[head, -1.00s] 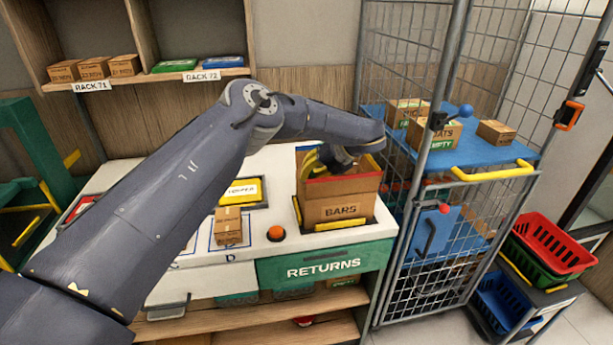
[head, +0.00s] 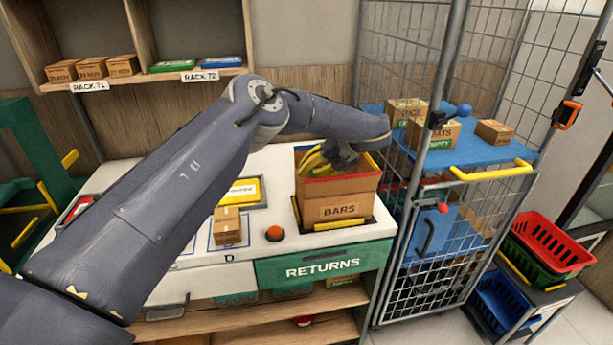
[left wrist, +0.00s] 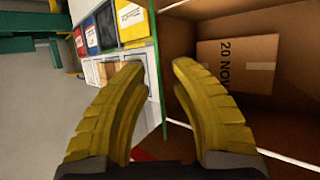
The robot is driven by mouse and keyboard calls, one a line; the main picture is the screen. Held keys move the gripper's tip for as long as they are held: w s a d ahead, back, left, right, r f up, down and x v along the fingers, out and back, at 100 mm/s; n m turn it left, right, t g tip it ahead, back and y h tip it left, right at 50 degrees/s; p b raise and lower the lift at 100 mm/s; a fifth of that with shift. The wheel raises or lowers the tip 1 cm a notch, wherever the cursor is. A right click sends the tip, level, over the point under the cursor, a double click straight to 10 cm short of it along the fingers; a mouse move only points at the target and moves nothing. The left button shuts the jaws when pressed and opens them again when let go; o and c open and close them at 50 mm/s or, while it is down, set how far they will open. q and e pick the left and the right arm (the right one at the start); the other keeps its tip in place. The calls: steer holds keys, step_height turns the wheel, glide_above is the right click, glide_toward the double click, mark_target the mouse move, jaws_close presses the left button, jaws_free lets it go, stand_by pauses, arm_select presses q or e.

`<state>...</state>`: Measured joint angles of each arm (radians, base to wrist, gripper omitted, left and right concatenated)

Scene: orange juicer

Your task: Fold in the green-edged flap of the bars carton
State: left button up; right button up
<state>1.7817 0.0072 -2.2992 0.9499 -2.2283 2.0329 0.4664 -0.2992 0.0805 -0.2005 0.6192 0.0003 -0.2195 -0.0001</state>
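The bars carton (head: 340,208) stands upright on the white counter, open at the top, with a red edge along its near side. My left gripper (head: 314,166) is over the carton's opening, its yellow fingers reaching toward the left side. In the left wrist view the fingers (left wrist: 153,68) are spread and hold nothing. The green-edged flap (left wrist: 156,75) is seen edge-on between them, apparently standing up. One finger shows on the carton's outer side, the other over the inside. Whether either touches the flap I cannot tell. A small box (left wrist: 236,66) lies inside. My right gripper is not in view.
A small brown box (head: 228,226) and an orange button (head: 275,233) are on the counter left of the carton. A wire cage (head: 440,220) with a blue shelf stands close on the right. A wooden rack (head: 140,78) is behind.

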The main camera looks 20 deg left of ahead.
arm_select(q)
steer(key=v, duration=1)
glide_toward(297, 177)
steer(key=x, duration=0.7)
stand_by(1.1)
jaws_close()
